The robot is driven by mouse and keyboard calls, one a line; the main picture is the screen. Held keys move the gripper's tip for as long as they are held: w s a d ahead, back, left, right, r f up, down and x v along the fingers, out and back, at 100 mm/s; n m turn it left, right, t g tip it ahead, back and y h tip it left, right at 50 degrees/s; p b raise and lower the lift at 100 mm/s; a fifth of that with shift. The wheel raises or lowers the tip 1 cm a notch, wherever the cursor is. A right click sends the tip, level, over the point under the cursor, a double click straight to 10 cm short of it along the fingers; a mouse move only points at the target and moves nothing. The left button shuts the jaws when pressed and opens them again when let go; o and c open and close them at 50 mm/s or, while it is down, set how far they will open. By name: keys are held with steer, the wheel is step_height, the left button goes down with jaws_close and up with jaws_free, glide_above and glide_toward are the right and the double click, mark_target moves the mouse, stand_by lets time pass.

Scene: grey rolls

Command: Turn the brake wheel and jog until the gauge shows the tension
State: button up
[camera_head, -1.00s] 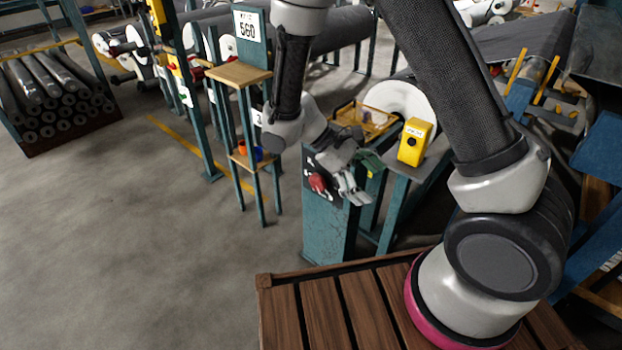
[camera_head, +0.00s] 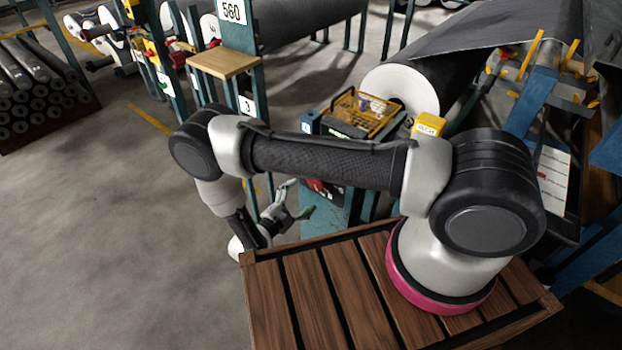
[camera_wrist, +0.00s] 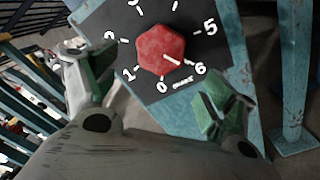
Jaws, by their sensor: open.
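A red faceted knob (camera_wrist: 161,50) sits on a dark dial plate (camera_wrist: 115,22) with white numbers, on a worn teal post (camera_wrist: 213,78). A pale line on the knob points down and right, toward the 6. In the head view the knob is mostly hidden behind my arm, and part of the teal post (camera_head: 326,218) shows. My gripper (camera_head: 297,202) is open just left of the post; in the wrist view its green-padded fingers (camera_wrist: 158,88) are spread below the knob, apart from it. No gauge reading can be made out.
A large grey roll (camera_head: 450,60) lies beyond. A post with a 560 sign (camera_head: 232,11) and wooden shelf (camera_head: 222,63) is at left. Stacked rolls (camera_head: 28,100) stand far left; the floor between is clear.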

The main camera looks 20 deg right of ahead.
steer(key=shift+m, duration=0.4)
steer(key=x, duration=0.7)
steer(key=shift+w+d+r, duration=0.1)
steer(key=shift+w+d, duration=0.1)
steer(key=shift+d, duration=0.15)
steer(key=c, duration=1)
